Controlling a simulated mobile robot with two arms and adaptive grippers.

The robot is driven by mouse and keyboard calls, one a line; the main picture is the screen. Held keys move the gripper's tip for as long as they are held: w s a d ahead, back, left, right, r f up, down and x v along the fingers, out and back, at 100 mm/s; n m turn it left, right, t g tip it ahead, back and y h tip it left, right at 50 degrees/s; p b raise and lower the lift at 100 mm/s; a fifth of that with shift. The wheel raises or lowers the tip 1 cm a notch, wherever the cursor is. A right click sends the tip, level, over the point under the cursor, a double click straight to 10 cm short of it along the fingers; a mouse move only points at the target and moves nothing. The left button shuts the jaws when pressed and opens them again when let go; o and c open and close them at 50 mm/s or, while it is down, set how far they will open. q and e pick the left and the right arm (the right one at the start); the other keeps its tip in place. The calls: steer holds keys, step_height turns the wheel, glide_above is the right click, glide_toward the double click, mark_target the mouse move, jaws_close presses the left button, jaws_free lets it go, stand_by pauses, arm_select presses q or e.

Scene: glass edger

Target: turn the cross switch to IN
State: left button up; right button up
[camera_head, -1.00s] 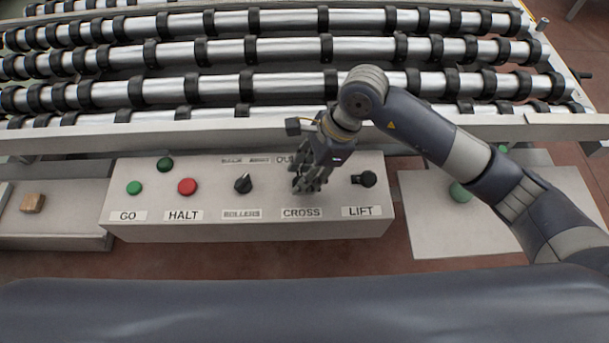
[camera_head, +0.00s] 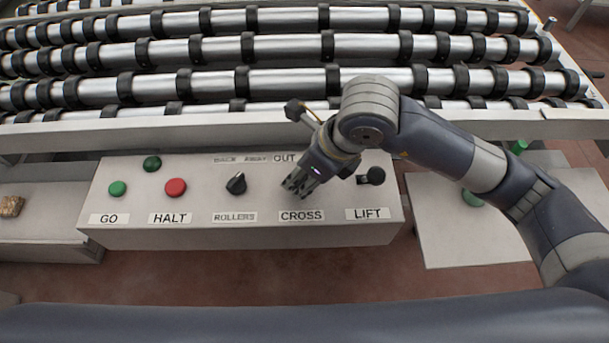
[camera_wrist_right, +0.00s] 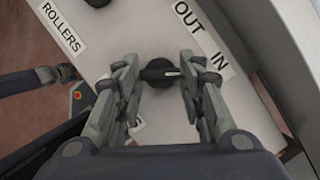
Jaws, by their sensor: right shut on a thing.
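The cross switch is a black knob (camera_wrist_right: 155,80) with a white pointer mark, seen in the right wrist view between my fingers. Its mark faces right, roughly towards the IN label (camera_wrist_right: 217,62); the OUT label (camera_wrist_right: 188,18) is further up. My right gripper (camera_wrist_right: 160,75) is shut on this knob, one finger at each end of its bar. In the head view my right gripper (camera_head: 296,188) covers the knob and the IN label, just above the CROSS label (camera_head: 301,216). My left gripper is in neither current view.
The control panel (camera_head: 200,238) also has the rollers knob (camera_head: 236,183) to the left, the lift switch (camera_head: 372,176) close on the right, a red HALT button (camera_head: 176,187) and a green GO button (camera_head: 117,188). Conveyor rollers (camera_head: 290,48) lie behind it.

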stand_by(0.4)
steer(key=o, duration=1.1)
steer(key=shift+c, duration=0.2)
steer(key=shift+r, duration=0.1)
steer(key=v, duration=1.1)
steer(key=shift+r, duration=0.4)
steer(key=shift+s, duration=0.2)
